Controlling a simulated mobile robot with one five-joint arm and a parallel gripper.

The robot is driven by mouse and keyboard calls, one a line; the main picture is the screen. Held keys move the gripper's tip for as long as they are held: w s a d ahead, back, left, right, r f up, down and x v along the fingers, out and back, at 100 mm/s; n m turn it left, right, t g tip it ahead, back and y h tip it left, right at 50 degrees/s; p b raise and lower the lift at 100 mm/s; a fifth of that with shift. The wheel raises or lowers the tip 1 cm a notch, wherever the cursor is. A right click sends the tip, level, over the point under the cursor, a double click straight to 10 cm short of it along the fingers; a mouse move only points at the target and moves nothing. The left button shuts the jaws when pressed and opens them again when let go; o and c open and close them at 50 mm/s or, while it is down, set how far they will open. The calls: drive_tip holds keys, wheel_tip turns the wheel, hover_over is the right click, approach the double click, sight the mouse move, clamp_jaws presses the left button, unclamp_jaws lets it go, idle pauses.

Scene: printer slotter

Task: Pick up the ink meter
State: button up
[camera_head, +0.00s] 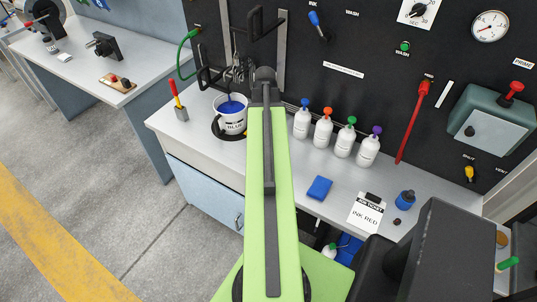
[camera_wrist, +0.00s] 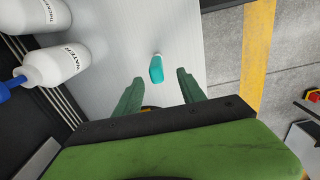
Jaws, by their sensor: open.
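A small teal object with a pale tip, apparently the ink meter (camera_wrist: 156,70), is on the light grey counter in the wrist view. My gripper (camera_wrist: 159,77) is open, its two green fingers spread. The teal object appears between and just beyond the fingertips, with nothing held. I cannot tell how far it is below them. In the head view I cannot make out the teal object or my fingers; my green arm covers part of the counter.
White bottles with coloured caps (camera_head: 343,143) stand along the black back panel. A white cup (camera_head: 231,120) with blue ink and a red-handled tool in a holder (camera_head: 179,108) stand at the left. A blue block (camera_head: 320,188) and a job ticket (camera_head: 366,212) lie at the right.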

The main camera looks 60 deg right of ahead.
wheel_tip(320, 180, down, 5)
drive_tip(key=b, duration=0.3)
drive_tip(key=shift+r, duration=0.3)
drive_tip(key=f+b, duration=0.5)
drive_tip(key=shift+s+d+f, duration=0.15)
drive_tip(key=shift+d+f, duration=0.05)
drive_tip(key=shift+d, duration=0.05)
drive_tip(key=shift+r, duration=0.2)
clamp_jaws()
